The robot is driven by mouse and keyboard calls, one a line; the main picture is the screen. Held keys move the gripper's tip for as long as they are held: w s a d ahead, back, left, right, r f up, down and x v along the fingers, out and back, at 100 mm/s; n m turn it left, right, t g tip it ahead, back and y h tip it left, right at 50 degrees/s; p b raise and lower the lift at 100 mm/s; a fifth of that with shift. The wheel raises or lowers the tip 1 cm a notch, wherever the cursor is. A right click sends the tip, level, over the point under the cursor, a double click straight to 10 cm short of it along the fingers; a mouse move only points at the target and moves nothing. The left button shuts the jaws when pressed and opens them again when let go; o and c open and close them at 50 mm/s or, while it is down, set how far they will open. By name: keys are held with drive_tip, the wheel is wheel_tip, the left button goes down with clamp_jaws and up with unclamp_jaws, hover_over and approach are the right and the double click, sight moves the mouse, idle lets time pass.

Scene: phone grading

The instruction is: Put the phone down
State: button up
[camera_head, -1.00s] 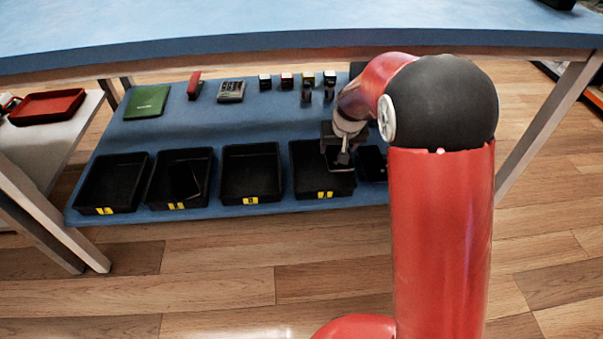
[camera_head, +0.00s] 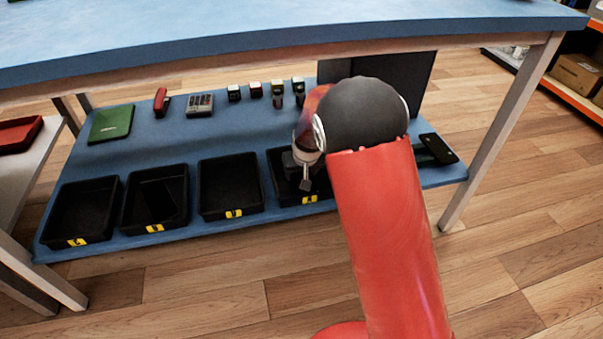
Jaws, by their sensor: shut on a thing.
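My gripper (camera_head: 306,184) is low over the fourth black tray (camera_head: 322,197), the rightmost one in view. Its jaws are shut on the phone, a dark thing that barely shows against the black tray. I cannot tell whether the phone touches the tray floor. My red arm hides part of that tray. Another dark phone (camera_head: 158,198) lies in the second tray (camera_head: 126,215). A further dark phone (camera_head: 440,149) lies on the blue lower shelf, right of my arm.
The first tray (camera_head: 60,232) and third tray (camera_head: 228,206) look empty. The tabletop (camera_head: 250,30) overhangs the shelf.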

drive_tip(key=shift+f, duration=0.1)
drive_tip(key=shift+f, duration=0.15)
drive_tip(key=o, duration=1.1)
